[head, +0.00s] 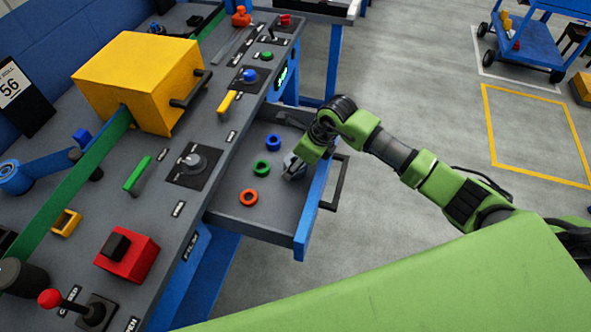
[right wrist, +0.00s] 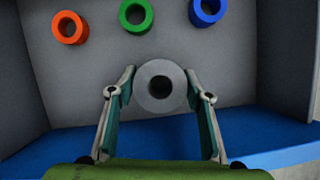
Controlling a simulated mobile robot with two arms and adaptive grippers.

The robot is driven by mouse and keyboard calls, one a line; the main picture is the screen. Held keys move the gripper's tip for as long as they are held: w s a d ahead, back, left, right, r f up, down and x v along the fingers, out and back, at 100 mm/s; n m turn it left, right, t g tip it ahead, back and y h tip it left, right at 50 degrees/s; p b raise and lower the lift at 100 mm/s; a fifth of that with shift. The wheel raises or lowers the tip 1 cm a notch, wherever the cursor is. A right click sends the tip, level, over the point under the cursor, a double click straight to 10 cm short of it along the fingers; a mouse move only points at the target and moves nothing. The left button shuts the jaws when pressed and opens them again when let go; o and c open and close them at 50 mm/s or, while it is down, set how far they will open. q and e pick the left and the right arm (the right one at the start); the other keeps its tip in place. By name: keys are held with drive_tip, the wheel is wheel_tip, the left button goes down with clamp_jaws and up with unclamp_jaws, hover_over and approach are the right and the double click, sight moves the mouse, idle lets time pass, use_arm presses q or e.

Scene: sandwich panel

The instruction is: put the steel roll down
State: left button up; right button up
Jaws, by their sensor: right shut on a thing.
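The steel roll (right wrist: 153,100) is a grey ring with a dark hole, seen end-on in the right wrist view. My right gripper (right wrist: 161,92) has a finger on each side of it and is shut on it. In the head view the right gripper (head: 294,168) is inside the open drawer (head: 226,203), over its right side, and partly covers the steel roll. I cannot tell whether the roll touches the drawer floor. My left gripper is not in view.
A red-orange ring (head: 249,197), a green ring (head: 260,167) and a blue ring (head: 273,142) stand in a row in the drawer, left of the gripper. The drawer's blue front wall (head: 313,212) and dark handle (head: 337,183) are close by. The panel (head: 150,208) lies left.

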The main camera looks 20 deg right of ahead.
drive_tip(key=shift+w+f, duration=0.1)
drive_tip(key=shift+f, duration=0.65)
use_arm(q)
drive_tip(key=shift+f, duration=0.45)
use_arm(e)
drive_tip(key=shift+r, duration=0.1)
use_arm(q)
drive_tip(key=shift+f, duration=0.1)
use_arm(e)
drive_tip(key=o, duration=1.4)
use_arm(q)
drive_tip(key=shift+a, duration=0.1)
use_arm(e)
drive_tip(key=shift+r, duration=0.1)
use_arm(q)
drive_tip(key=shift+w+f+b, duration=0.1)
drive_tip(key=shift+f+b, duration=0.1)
drive_tip(key=shift+b, duration=0.15)
use_arm(e)
drive_tip(key=v, duration=1.2)
